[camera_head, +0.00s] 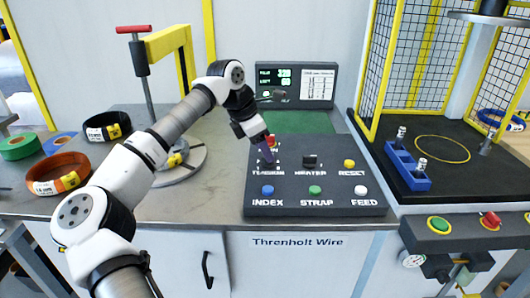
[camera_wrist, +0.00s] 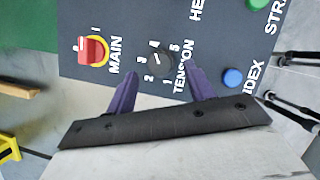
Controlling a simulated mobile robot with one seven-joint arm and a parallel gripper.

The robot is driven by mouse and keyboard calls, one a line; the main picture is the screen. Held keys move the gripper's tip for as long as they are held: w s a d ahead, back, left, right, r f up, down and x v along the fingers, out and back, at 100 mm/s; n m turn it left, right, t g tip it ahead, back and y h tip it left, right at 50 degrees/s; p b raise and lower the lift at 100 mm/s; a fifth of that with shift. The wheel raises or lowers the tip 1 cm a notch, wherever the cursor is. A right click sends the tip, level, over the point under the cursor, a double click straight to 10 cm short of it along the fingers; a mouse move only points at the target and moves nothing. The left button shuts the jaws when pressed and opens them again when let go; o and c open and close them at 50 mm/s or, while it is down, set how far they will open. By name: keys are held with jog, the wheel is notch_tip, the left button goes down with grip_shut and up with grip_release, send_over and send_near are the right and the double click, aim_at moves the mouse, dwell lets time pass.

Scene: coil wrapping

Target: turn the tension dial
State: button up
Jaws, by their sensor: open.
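The tension dial (camera_wrist: 160,60) is a small dark round knob with a pale mark, ringed by white numbers, on the dark control panel (camera_head: 300,203). The pale mark seems to face the 3–4 side, but it is too small to be sure. My gripper (camera_wrist: 161,73) is open, its two purple fingers apart on either side of the dial, with nothing held. I cannot tell whether the fingertips touch it. In the head view my gripper (camera_head: 267,154) hangs over the panel's upper left, above the TENSION label, and mostly hides the dial.
The red MAIN switch (camera_wrist: 93,50) sits close beside the dial. The blue INDEX button (camera_head: 267,190), black HEATER knob (camera_head: 310,161) and yellow RESET button (camera_head: 349,164) are nearby. A display (camera_head: 295,84) stands behind. Wire coils (camera_head: 58,173) lie left; a yellow-framed cage stands right.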

jog(key=v, duration=1.1)
jog(key=shift+r, duration=0.25)
